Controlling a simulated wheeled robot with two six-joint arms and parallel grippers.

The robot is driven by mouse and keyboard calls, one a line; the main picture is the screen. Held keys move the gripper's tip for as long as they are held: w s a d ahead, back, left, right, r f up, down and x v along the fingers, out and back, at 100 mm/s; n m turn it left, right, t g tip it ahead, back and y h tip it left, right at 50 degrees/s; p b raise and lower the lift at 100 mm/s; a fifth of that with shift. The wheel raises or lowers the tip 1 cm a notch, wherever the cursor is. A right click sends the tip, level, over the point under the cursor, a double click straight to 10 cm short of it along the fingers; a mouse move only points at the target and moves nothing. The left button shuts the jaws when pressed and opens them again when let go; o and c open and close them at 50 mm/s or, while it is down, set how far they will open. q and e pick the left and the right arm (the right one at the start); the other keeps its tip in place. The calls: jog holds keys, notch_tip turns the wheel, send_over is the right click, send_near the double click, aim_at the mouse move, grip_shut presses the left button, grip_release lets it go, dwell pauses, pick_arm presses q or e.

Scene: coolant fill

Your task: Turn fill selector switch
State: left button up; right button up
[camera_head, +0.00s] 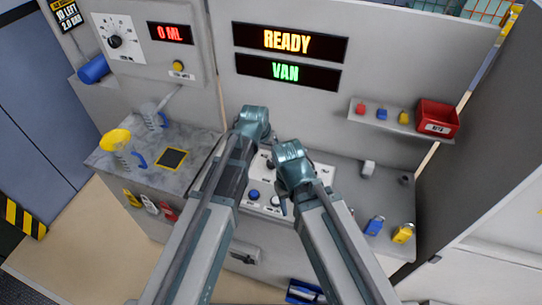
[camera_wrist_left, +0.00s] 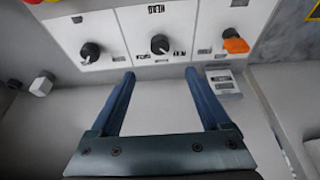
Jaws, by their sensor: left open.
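A light control panel (camera_head: 319,160) sits on the counter below the READY and VAN displays, partly hidden by my arms. I cannot read which is the fill selector. My left gripper (camera_wrist_left: 158,74) is open and empty, its fingers either side of the middle knob's line but short of it; in the head view it (camera_head: 266,141) is above the panel's back edge. My right gripper (camera_head: 283,203) hangs over the panel, jaws unclear.
A yellow funnel (camera_head: 116,140) and a clear jug (camera_head: 155,117) stand on the left counter. Padlocks (camera_head: 403,233) sit at the right. A shelf (camera_head: 380,119) with a red bin (camera_head: 437,117) is on the back wall. A pale block (camera_head: 368,168) stands right of the panel.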

aim_at(271, 162)
pick_arm(q)
jog(key=b+x, duration=1.2)
jog(key=x, duration=0.2)
jog(key=shift+s+b, duration=0.1)
jog(key=shift+b, duration=0.3)
jog(key=shift+c, duration=0.2)
grip_shut()
jog(key=shift+a, duration=0.1)
jog(key=m, duration=0.2)
jog(key=m+g+h, duration=0.1)
jog(key=m, duration=0.1)
jog(key=shift+a+m+h, duration=0.1)
jog(key=shift+m+h, duration=0.2)
jog(key=shift+m, duration=0.1)
jog(key=shift+m+g+h, duration=0.4)
jog(key=shift+m+g, duration=0.2)
jog(key=shift+m, duration=1.3)
